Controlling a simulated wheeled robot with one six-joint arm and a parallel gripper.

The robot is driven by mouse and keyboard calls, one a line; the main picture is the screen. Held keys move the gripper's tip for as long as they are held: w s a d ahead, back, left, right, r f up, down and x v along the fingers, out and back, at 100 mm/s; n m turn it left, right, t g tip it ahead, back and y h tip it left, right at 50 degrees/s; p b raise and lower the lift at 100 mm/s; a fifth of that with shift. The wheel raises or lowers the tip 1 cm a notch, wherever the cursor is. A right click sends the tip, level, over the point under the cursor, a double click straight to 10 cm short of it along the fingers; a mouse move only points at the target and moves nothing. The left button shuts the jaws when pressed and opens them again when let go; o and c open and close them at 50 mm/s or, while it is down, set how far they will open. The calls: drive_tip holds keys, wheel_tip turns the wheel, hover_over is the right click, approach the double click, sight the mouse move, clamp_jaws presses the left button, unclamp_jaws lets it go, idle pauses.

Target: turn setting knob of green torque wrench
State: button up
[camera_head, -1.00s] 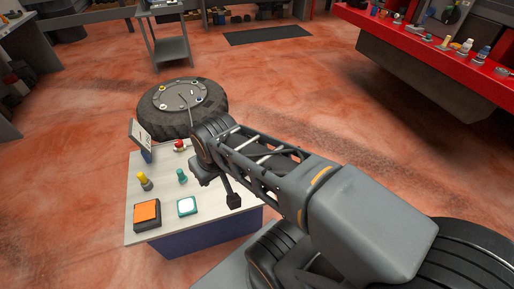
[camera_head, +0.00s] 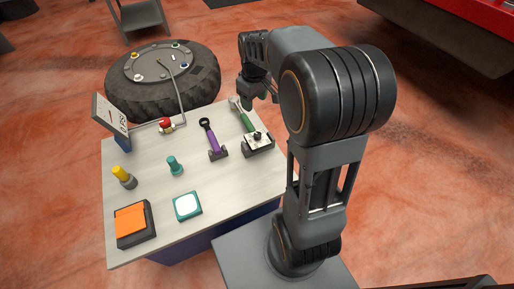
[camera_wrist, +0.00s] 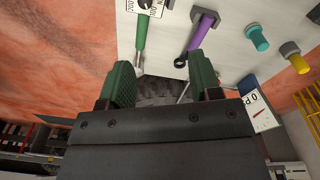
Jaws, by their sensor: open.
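The green torque wrench (camera_head: 247,121) lies at the right side of the white table, with its dark holder and white dial plate with a dark knob (camera_head: 257,136) at the near end. In the wrist view the green handle (camera_wrist: 142,34) points toward my gripper, and the numbered plate (camera_wrist: 148,7) is cut off at the top edge. My gripper (camera_wrist: 161,76) is open, its green-padded fingers apart with nothing held between them. In the head view my gripper (camera_head: 256,97) hangs near the wrench's far end; whether it touches cannot be told.
A purple wrench (camera_head: 212,140) lies left of the green one. A red button (camera_head: 166,125), a teal knob (camera_head: 174,166), a yellow knob (camera_head: 122,175), an orange button box (camera_head: 132,222) and a gauge panel (camera_head: 110,113) stand on the table. A tyre (camera_head: 205,75) is behind it.

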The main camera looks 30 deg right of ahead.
drive_tip(key=n+b, duration=0.1)
drive_tip(key=b, duration=0.3)
hover_over(257, 134)
wheel_tip(257, 134, down, 10)
drive_tip(key=shift+g, duration=0.4)
wheel_tip(257, 134, down, 13)
drive_tip(key=b, duration=0.4)
drive_tip(key=shift+d, duration=0.1)
drive_tip(key=c, duration=0.9)
drive_tip(key=shift+c, duration=0.2)
